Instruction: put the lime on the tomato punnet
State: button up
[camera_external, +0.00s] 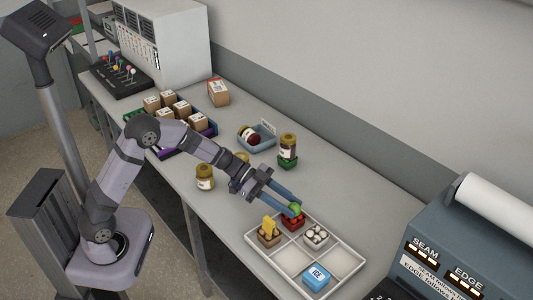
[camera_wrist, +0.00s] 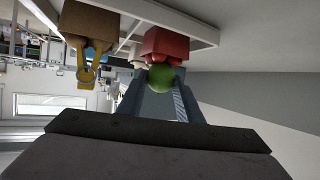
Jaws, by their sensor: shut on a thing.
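The green lime (camera_external: 295,209) is between the fingertips of my gripper (camera_external: 290,206), which is shut on it. In the wrist view the lime (camera_wrist: 161,77) sits between both fingers, close against the red tomato punnet (camera_wrist: 166,45). In the external view the tomato punnet (camera_external: 292,222) stands in a compartment of the white divided tray (camera_external: 262,259), with the lime right at its top. I cannot tell whether the lime rests on the tomatoes or is just above them.
In the tray, a brown punnet with yellow contents (camera_external: 268,236), a punnet of white items (camera_external: 316,236) and a blue box (camera_external: 316,279) stand near. Jars (camera_external: 205,177), a blue-grey bin (camera_external: 257,139) and a crate of boxes (camera_external: 190,128) stand further back. A grey machine (camera_external: 440,250) is at right.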

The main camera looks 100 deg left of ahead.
jog(key=o, duration=1)
jog(key=shift+f, duration=0.1)
jog(key=shift+o, duration=0.2)
jog(key=shift+a+r, duration=0.1)
jog(key=shift+r, duration=0.1)
jog(key=v, duration=1.2)
jog(key=shift+b, duration=0.4)
jog(key=shift+w, duration=0.1)
